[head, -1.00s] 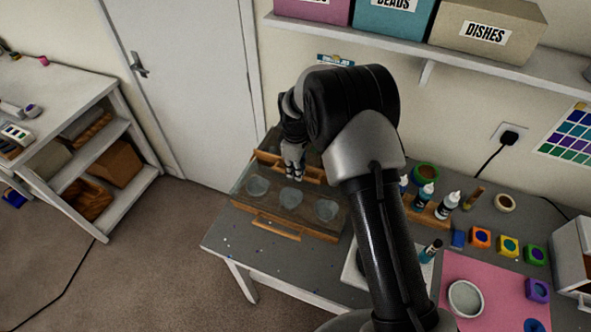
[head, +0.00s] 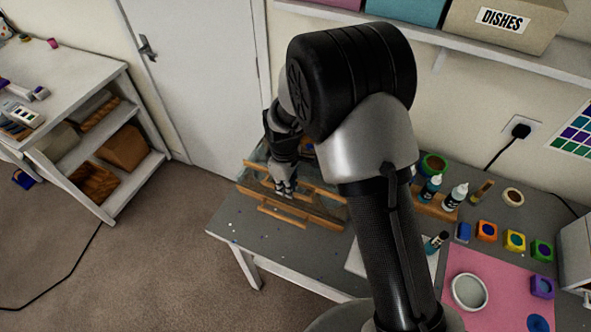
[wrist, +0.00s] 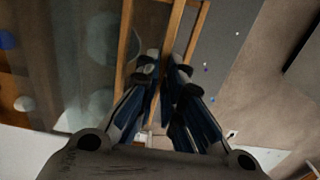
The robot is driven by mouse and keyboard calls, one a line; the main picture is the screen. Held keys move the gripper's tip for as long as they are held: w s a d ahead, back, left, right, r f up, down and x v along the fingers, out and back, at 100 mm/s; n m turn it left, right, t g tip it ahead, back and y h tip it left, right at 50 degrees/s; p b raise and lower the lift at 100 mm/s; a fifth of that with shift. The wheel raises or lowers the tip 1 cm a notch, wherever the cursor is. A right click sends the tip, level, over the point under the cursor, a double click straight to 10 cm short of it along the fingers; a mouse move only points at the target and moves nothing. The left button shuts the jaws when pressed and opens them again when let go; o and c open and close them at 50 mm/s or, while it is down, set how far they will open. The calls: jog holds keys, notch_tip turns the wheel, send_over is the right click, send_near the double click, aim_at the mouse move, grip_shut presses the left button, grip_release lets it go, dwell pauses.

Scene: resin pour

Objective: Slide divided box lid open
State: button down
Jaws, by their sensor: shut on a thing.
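The divided box (head: 283,217) is a wooden box on the near-left part of the grey table, with its front rail showing below my gripper. My gripper (head: 285,190) reaches down over the box and is shut on a wooden bar, which looks like the lid's grip strip. In the wrist view the bar (wrist: 178,25) runs between the fingers (wrist: 163,75). Left of it, a glassy surface shows pale round shapes (wrist: 115,38). My arm hides the box's right and back parts in the head view. I cannot tell exactly where the lid's edges lie.
Dropper bottles (head: 454,197) stand on a wooden rack right of my arm. Several coloured pots (head: 487,231) and a pink mat (head: 500,285) lie further right. A shelf (head: 470,45) hangs above. The table's front-left corner (head: 235,232) is clear except for small specks.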

jog(key=shift+s+a, duration=0.2)
jog(key=shift+s, duration=0.4)
jog(key=c, duration=1.7)
grip_release()
notch_tip(320, 180, up, 12)
jog(key=shift+r, duration=0.1)
